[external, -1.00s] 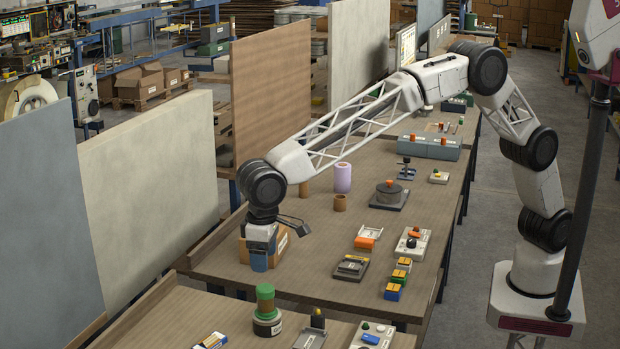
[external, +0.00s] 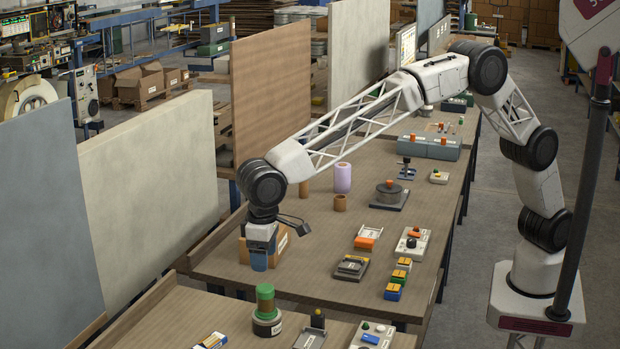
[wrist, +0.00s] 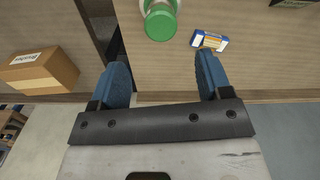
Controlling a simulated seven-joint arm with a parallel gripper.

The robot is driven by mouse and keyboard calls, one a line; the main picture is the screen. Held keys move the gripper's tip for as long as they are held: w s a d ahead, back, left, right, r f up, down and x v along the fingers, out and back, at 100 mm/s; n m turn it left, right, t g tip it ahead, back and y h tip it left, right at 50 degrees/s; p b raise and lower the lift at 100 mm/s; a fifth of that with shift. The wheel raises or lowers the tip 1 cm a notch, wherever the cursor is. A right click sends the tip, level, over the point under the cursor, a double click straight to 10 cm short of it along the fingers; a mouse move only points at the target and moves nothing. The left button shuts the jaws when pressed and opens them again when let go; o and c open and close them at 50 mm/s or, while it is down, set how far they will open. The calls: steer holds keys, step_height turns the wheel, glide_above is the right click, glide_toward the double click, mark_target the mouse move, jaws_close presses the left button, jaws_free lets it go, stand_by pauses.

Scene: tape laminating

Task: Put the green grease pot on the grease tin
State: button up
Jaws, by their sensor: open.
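A green cylinder (external: 265,293), which looks like the green grease pot, stands upright on a dark round base with a white label (external: 267,324) on the near table. I cannot tell whether this base is the grease tin or part of the same object. In the wrist view its round green top (wrist: 160,23) shows at the upper middle, beyond my fingertips. My gripper (external: 259,262) points down beside the far table's near end, behind and above the green cylinder. In the wrist view my gripper (wrist: 161,68) has its two blue fingers wide apart with nothing between them.
A labelled cardboard box (external: 280,242) stands on the far table close to my gripper. A gap separates the two tables. A small blue and white pack (external: 211,340) and a tray with buttons (external: 371,336) lie on the near table. Tall panels (external: 145,185) line the left side.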

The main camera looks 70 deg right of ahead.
steer(key=d+r, duration=0.5)
steer(key=d, duration=0.7)
steer(key=d+r, duration=0.5)
steer(key=d, duration=0.7)
steer(key=s+d+r, duration=0.2)
steer(key=s+d, duration=0.1)
steer(key=d, duration=0.4)
steer(key=s+d+r+m+t, duration=0.1)
steer(key=s+d, duration=0.2)
steer(key=d, duration=0.3)
steer(key=s+d+r, duration=0.2)
steer(key=s+d, duration=0.1)
steer(key=d, duration=0.4)
steer(key=s+d+f+t, duration=0.1)
steer(key=s+d, duration=1.1)
steer(key=d, duration=0.3)
steer(key=s+d+f, duration=0.3)
steer(key=s+d, duration=0.2)
steer(key=s, duration=0.4)
steer(key=s+d+f+m, duration=0.1)
steer(key=s+d+f, duration=0.3)
steer(key=s, duration=0.5)
steer(key=shift+s+d+f+t, duration=0.15)
steer(key=shift+s+d+t, duration=0.2)
steer(key=shift+d, duration=0.8)
